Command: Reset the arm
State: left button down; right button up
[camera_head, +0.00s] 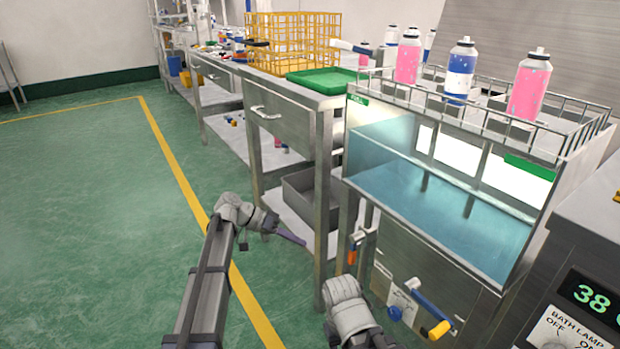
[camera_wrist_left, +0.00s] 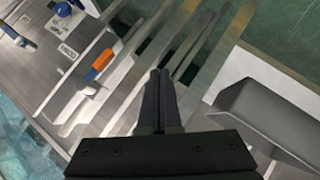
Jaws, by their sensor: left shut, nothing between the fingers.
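My left arm comes in from the lower left in the head view. Its gripper (camera_head: 291,239) is shut and empty, beside the legs of the steel bench and in front of its lower shelf. In the left wrist view the two dark fingers (camera_wrist_left: 158,84) lie together with nothing between them. Part of my right arm (camera_head: 350,312) shows at the bottom centre of the head view; its fingers are not visible.
A water bath tank (camera_head: 440,205) stands at the right, with pink and blue aerosol cans (camera_head: 461,70) on top. A yellow wire basket (camera_head: 292,40) and green tray (camera_head: 322,80) sit on the bench. A grey bin (camera_head: 300,197) is on the lower shelf. The left floor is clear.

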pick_arm(q)
jog(key=s+d+n+g+y+p, duration=0.1)
jog(key=s+d+y+p, duration=0.25)
jog(key=s, duration=0.55)
jog(key=s+d+n+g+y+p, duration=0.1)
jog(key=s+d+y+p, duration=0.2)
jog(key=s, duration=0.6)
jog(key=s+a+r+n+t+y+p, duration=0.1)
jog(key=s+a+r+y+p, duration=0.1)
jog(key=s+a+y+p, duration=0.3)
jog(key=s+r+y+p, duration=0.1)
jog(key=s+r+p, duration=0.15)
jog(key=s, duration=0.35)
notch_tip(320, 180, up, 37)
jog(key=p, duration=3.6)
jog(key=shift+w+f+n, duration=0.2)
jog(key=shift+n, duration=0.1)
